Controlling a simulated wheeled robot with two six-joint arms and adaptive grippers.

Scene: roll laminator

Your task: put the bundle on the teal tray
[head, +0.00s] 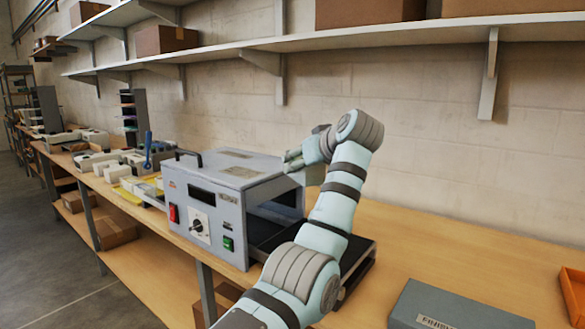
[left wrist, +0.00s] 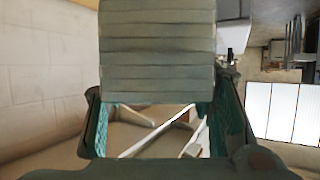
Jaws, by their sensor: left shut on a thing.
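My left gripper (head: 294,160) is over the right end of the grey laminator's top in the head view, small and partly turned away. In the left wrist view its two finger pads stand wide apart. A ribbed grey-green block (left wrist: 157,55), layered like a stack, spans the gap between them. I take it to be the bundle, held in the shut jaws; in the head view I cannot make it out clearly. I make out no teal tray in either view. My right gripper is out of view.
The laminator (head: 205,185) stands on the wooden bench (head: 425,235), a black feed tray (head: 358,262) at its right. A grey-blue labelled box (head: 450,308) and an orange bin (head: 573,292) are at the front right. A wall shelf (head: 350,38) runs above.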

